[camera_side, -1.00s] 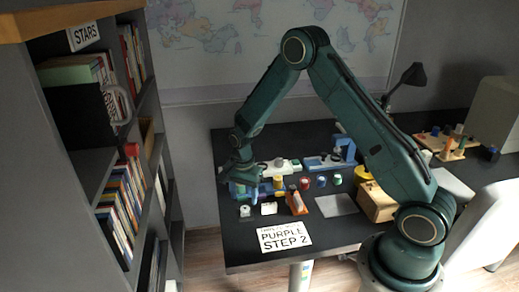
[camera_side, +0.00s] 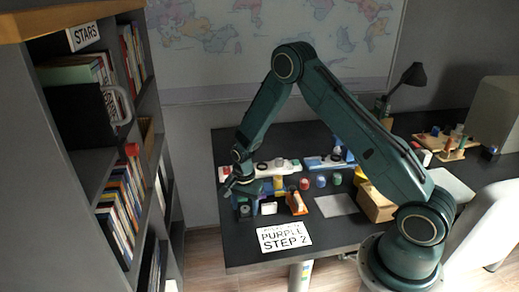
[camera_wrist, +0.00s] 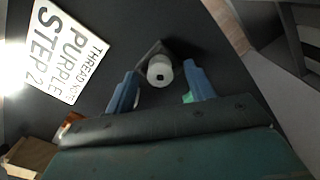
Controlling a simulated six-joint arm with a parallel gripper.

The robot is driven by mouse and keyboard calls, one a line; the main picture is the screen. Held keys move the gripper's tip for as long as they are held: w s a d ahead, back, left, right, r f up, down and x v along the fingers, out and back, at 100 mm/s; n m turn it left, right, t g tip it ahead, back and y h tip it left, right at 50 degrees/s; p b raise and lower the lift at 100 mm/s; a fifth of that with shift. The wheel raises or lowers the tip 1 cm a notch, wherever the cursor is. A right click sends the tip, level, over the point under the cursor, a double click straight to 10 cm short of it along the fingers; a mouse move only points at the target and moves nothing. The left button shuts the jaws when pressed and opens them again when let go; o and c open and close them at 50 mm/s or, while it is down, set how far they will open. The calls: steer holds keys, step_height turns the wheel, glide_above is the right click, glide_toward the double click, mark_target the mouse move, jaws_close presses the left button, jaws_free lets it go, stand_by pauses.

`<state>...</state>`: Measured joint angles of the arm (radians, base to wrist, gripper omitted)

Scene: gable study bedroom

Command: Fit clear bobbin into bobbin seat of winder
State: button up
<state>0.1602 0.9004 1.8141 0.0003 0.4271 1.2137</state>
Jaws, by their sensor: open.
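A pale bobbin (camera_wrist: 159,72) with a dark centre hole sits on a small dark angular holder (camera_wrist: 153,48) in the wrist view. In the side view this bobbin (camera_side: 245,210) is at the desk's front left. My gripper (camera_wrist: 160,78) is open, with one blue finger on each side of the bobbin in the picture; I cannot tell whether they touch it. In the side view my gripper (camera_side: 243,195) is just above and behind the bobbin. A white machine (camera_side: 283,167) and a blue machine (camera_side: 325,162) stand behind; I cannot tell which is the winder, and no bobbin seat is clear.
A white block (camera_side: 269,208) and an orange item (camera_side: 297,203) lie right of the bobbin. Coloured spools (camera_side: 321,181) stand behind them. A white sign reading PURPLE STEP 2 (camera_side: 284,237) lies at the front edge. A bookshelf (camera_side: 110,150) stands left of the desk.

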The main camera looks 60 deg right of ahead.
mark_target(245, 208)
steer(key=c, duration=1)
steer(key=shift+r, duration=0.1)
steer(key=shift+c, duration=0.2)
step_height(245, 208, up, 20)
stand_by(0.5)
